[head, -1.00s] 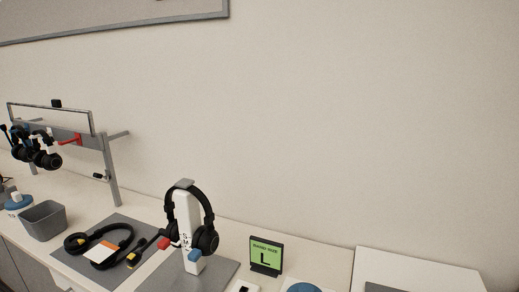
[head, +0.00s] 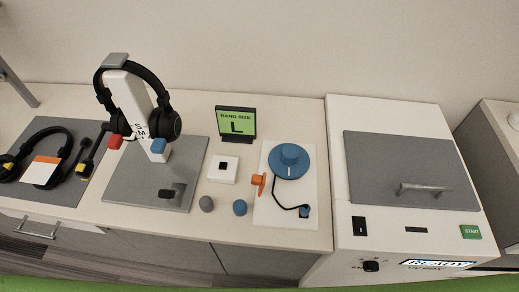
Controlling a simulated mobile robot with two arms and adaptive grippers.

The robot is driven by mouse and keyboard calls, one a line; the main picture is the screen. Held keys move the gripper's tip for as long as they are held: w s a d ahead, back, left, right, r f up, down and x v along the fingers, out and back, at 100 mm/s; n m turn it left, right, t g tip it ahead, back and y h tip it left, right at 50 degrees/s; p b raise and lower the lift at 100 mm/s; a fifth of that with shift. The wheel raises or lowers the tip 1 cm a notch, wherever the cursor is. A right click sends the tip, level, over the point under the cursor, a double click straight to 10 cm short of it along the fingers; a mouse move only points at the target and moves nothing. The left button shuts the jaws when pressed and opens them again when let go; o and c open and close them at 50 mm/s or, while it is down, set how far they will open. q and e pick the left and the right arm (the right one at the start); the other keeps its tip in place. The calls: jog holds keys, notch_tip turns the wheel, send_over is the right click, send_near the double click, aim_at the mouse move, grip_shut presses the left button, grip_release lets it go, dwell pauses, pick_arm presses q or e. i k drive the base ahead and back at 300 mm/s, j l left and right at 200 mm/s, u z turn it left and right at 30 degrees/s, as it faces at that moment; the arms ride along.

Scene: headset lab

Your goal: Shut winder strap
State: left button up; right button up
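The winder looks to be the round blue knob (head: 290,160) with a raised centre, on a white board (head: 268,212) on the counter. A thin black strap (head: 281,199) runs from the left of the knob down to a small dark blue end piece (head: 304,211) at the board's lower right. An orange handle-like part (head: 258,181) sits at the board's left edge. From here I cannot tell whether the strap is fastened at its end. Neither of my grippers shows in the head view.
Left of the board are a white square with a black button (head: 223,168), grey (head: 206,204) and blue (head: 240,207) knobs, and a headphone stand (head: 131,101). A "BAND SIZE L" sign (head: 236,122) stands behind. Right is a lidded white machine (head: 336,185) reading READY.

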aim_at(261, 180)
jog(key=j+z, duration=0.3)
jog(key=k+j+z, duration=0.4)
jog(key=k+j, duration=0.2)
